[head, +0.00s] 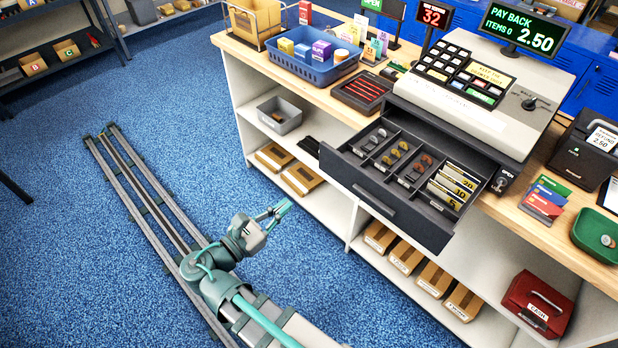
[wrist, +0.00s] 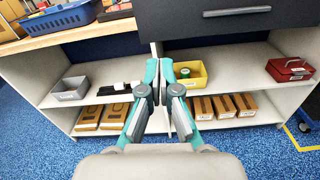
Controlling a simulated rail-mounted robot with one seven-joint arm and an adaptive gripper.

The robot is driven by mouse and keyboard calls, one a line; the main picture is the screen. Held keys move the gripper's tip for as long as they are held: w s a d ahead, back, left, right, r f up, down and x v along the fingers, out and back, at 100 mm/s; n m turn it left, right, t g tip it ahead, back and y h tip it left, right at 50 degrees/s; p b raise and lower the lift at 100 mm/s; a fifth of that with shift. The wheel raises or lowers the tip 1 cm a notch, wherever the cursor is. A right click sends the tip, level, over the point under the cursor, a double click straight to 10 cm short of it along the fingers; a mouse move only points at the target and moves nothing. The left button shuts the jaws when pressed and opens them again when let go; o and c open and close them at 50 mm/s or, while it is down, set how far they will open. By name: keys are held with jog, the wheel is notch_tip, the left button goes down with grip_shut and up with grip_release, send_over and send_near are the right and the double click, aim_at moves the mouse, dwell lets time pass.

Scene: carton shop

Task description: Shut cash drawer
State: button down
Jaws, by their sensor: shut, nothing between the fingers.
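The cash drawer (head: 362,201) juts out open from under the beige cash register (head: 478,92) in the head view. Coins lie in its left compartments and banknotes in its right ones. Its dark front with a grey bar handle shows at the top right of the wrist view (wrist: 235,22). My gripper (head: 283,206) is left of and below the drawer in the head view, apart from it, over the floor in front of the counter. In the wrist view my gripper (wrist: 159,64) is shut and empty, its teal fingertips together below the drawer front's left end.
The counter (head: 306,84) holds a blue basket (head: 317,68), a card terminal (head: 586,150) and a green tray (head: 598,236). Shelves below hold cartons, a grey bin (head: 279,115) and a red cash box (head: 538,305). The blue floor in front is clear except for my rail.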

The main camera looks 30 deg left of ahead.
jog(key=n+p, duration=0.1)
jog(key=p, duration=0.3)
send_near(333, 169)
jog(key=shift+h, duration=0.3)
jog(key=x, duration=0.5)
jog(key=shift+w, duration=0.2)
jog(key=shift+x, duration=0.85)
jog(key=shift+w+a+f, duration=0.1)
